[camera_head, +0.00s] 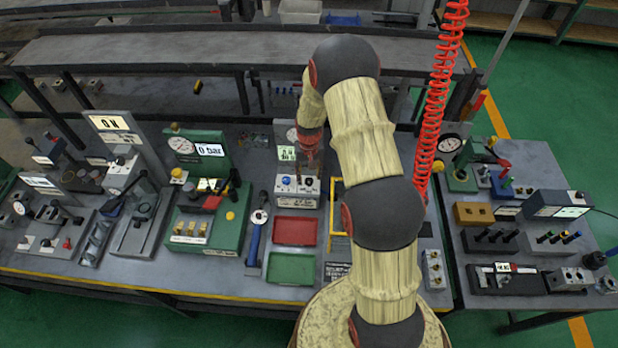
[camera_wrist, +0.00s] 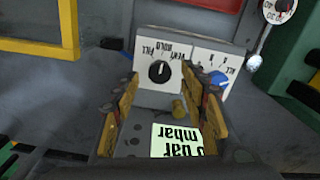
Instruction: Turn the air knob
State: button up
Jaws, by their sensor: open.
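A grey unit (camera_head: 296,201) stands behind the red tray, with a sloped face. In the wrist view its panel has a black knob (camera_wrist: 160,71) with a white pointer line, marked FILL, HOLD and VENT. A blue knob (camera_wrist: 217,78) sits beside it on a second plate. No label reading "air" can be made out. A display (camera_wrist: 175,140) reading bar and mbar lies nearer the wrist camera. My gripper (camera_wrist: 160,84) is open; its two fingers stand either side of the black knob in the picture. Whether they touch it cannot be told. In the head view my arm partly covers the gripper.
A red tray (camera_head: 295,231) and a green tray (camera_head: 291,268) lie in front of the unit. A yellow frame (camera_head: 338,243) stands to the right, beside my arm. A green gauge stand (camera_head: 201,150) reads 0 bar on the left. A red coiled hose (camera_head: 437,100) hangs on the right.

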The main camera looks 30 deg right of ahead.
aim_at(309, 180)
notch_tip(309, 180, up, 10)
dwell(0.3)
dwell(0.5)
